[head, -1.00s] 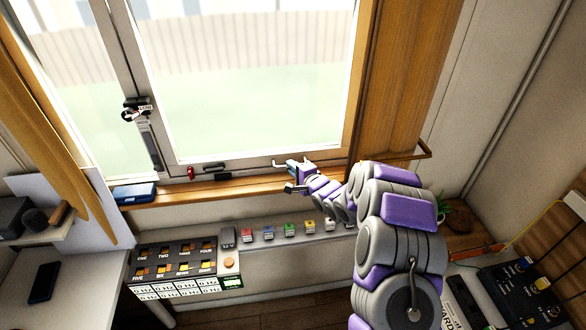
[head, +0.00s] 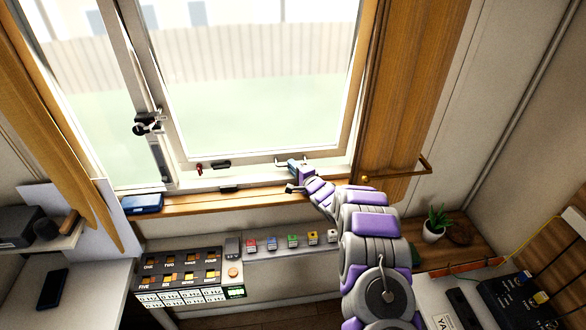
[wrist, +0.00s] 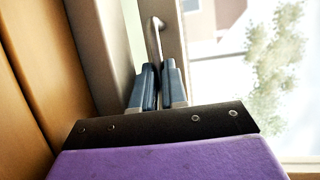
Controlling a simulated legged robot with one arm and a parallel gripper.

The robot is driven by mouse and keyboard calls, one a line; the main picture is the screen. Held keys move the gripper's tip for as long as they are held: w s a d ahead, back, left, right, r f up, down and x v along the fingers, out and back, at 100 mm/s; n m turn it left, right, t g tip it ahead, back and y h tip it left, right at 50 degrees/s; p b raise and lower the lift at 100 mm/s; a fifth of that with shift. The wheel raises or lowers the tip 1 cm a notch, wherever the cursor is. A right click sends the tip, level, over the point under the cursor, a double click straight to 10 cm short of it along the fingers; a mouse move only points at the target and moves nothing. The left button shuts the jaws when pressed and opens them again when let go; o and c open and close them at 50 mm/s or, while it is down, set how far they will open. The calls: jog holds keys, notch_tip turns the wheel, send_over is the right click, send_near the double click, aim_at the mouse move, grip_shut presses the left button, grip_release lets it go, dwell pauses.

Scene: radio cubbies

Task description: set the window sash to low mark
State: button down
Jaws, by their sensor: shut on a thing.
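The window sash (head: 262,157) is a large white-framed pane, seen in the head view. Its lower rail stands a little above the sill. A slim metal handle is on the rail at the right; it shows as a pale bar in the wrist view (wrist: 154,38). My gripper (head: 284,164) is shut on this handle. Its two blue-grey fingers (wrist: 158,84) stand on both sides of the handle, and the grip itself is partly hidden between them. A dark fitting with small pale labels (head: 147,123) sits on the left frame post; I cannot read its marks.
A blue box (head: 142,204) lies on the wooden sill (head: 225,203). A row of small coloured blocks (head: 291,241) stands on a shelf below, beside a labelled switch panel (head: 183,278). A plant (head: 436,226) stands at right.

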jog(key=shift+d+f, duration=0.2)
jog(key=shift+f, duration=0.05)
jog(key=c, duration=1.4)
grip_release()
jog(key=shift+w, duration=0.15)
jog(key=shift+o, duration=1.1)
jog(key=shift+a, duration=0.1)
jog(key=p+v, duration=0.1)
jog(key=v, duration=1.1)
jog(key=shift+r, duration=0.2)
